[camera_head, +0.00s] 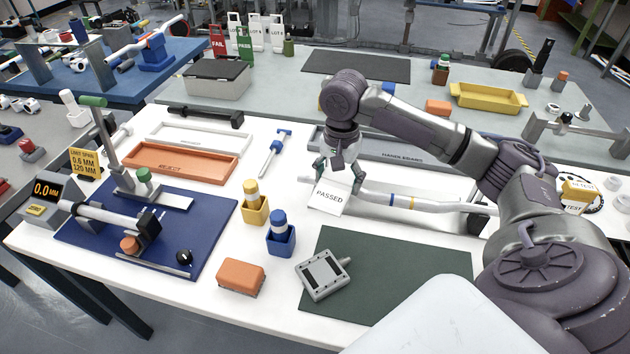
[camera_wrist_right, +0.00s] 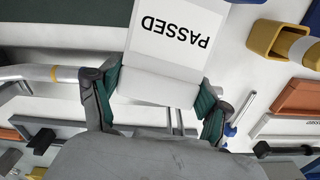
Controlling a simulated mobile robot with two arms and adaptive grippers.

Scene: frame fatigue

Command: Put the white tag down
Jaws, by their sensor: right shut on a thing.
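The white tag (camera_head: 329,197) printed PASSED hangs tilted from my right gripper (camera_head: 339,176), over the white table by the bent white tube (camera_head: 430,206). In the right wrist view the tag (camera_wrist_right: 172,32) shows its printing upside down. Its folded lower part sits between the green-padded fingers of the right gripper (camera_wrist_right: 158,88), which is shut on it. Whether the tag touches the tube or table is hard to tell. My left gripper is in neither view.
A dark green mat (camera_head: 400,265) with a grey device (camera_head: 322,275) lies in front. Blue (camera_head: 281,240) and yellow (camera_head: 255,213) holders and an orange block (camera_head: 241,277) stand to the left. An orange tray (camera_head: 180,165) is farther back. Bare white table shows between them.

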